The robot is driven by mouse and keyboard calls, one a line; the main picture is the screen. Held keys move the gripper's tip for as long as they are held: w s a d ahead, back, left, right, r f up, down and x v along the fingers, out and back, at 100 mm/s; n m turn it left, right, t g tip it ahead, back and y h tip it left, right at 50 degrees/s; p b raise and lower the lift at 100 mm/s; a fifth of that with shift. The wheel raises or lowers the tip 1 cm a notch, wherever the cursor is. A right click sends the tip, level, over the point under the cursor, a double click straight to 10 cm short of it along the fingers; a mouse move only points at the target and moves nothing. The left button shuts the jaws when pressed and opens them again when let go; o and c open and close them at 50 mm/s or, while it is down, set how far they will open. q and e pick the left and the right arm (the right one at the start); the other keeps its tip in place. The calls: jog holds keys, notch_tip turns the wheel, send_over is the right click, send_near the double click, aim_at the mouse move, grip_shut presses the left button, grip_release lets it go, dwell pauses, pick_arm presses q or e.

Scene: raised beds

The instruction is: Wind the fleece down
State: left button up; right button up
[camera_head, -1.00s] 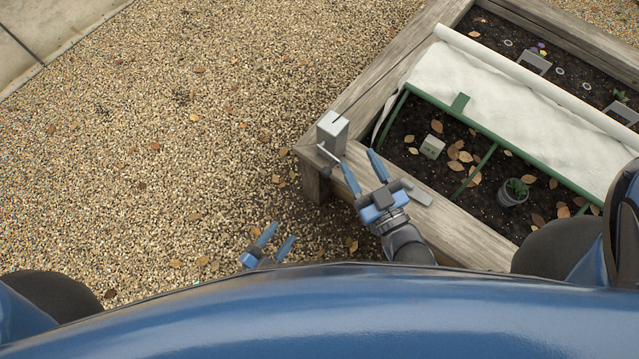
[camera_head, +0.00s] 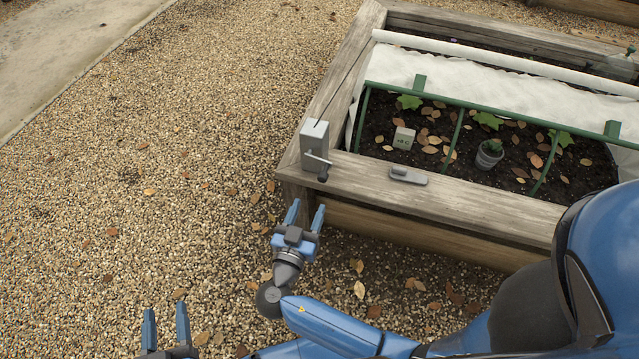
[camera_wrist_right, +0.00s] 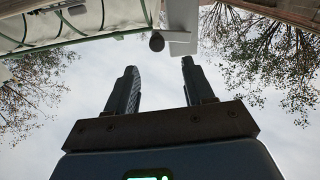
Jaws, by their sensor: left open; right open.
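The white fleece (camera_head: 470,80) lies over the back part of the raised bed, between a white roller tube (camera_head: 500,56) and a green rail (camera_head: 480,105). A grey winder box (camera_head: 314,143) with a small crank handle (camera_head: 322,170) stands on the bed's near left corner. My right gripper (camera_head: 305,212) is open and empty, apart from the crank, just in front of that corner. The right wrist view shows its spread fingers (camera_wrist_right: 158,88), with the dark crank knob (camera_wrist_right: 157,42) beyond them. My left gripper (camera_head: 166,322) is open and empty over the gravel at the bottom.
A grey flat fitting (camera_head: 408,176) lies on the bed's wooden front edge (camera_head: 460,195). Inside the bed are a small marked block (camera_head: 403,138), a potted plant (camera_head: 488,154), dry leaves and green plants. Open gravel (camera_head: 150,190) lies to the left.

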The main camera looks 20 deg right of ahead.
aim_at(322, 180)
jog(key=shift+m, duration=0.4)
jog(key=b+x, duration=0.2)
jog(key=x, duration=0.9)
jog(key=shift+s+d, duration=0.15)
jog(key=shift+d, duration=0.05)
grip_shut()
jog(key=shift+r, duration=0.1)
